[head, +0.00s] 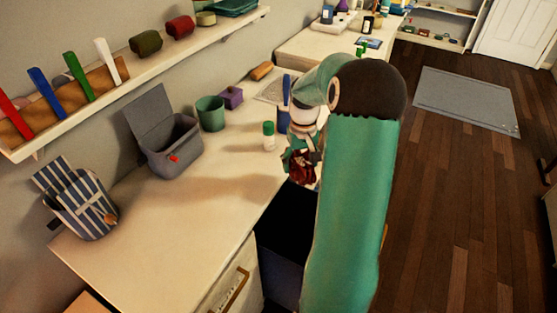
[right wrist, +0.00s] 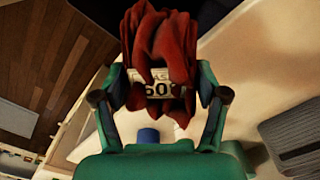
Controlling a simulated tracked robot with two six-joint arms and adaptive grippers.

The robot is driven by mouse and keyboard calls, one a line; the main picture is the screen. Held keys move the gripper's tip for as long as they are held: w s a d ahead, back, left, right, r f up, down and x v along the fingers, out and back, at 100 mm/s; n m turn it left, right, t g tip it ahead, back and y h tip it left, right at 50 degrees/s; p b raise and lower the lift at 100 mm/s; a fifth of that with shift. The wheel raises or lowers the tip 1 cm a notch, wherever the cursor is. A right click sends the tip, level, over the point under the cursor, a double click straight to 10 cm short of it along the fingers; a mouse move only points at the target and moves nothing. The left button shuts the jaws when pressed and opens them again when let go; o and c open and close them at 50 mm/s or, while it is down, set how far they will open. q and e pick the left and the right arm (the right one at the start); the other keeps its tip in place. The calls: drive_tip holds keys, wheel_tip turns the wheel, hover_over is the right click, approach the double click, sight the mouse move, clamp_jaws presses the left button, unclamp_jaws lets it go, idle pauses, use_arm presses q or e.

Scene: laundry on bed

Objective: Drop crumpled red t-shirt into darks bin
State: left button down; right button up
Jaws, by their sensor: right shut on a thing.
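The crumpled red t-shirt (right wrist: 158,40) hangs in folds between the two fingers of my right gripper (right wrist: 160,82) in the right wrist view. A pale print with dark characters shows on it. In the head view my right gripper (head: 301,150) is shut on the t-shirt (head: 303,168), which shows as a small dark red bundle by the worktop's right edge. A dark box-like space (head: 283,232) lies below that edge, partly hidden by my right arm. I cannot tell whether it is the darks bin. My left gripper is not in view.
The pale worktop (head: 165,235) carries a grey open-lidded box (head: 178,150), a green cup (head: 210,113), a green-capped white bottle (head: 269,136) and a striped holder (head: 85,205). A wall shelf (head: 200,35) hangs above. Dark wooden floor (head: 440,220) lies open at right.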

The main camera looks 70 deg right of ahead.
sight(301, 156)
wheel_tip(301, 156, down, 6)
drive_tip(key=b, duration=0.4)
drive_tip(key=o, duration=1.2)
drive_tip(key=shift+r, duration=0.1)
wheel_tip(301, 156, up, 12)
drive_tip(key=shift+f, duration=0.1)
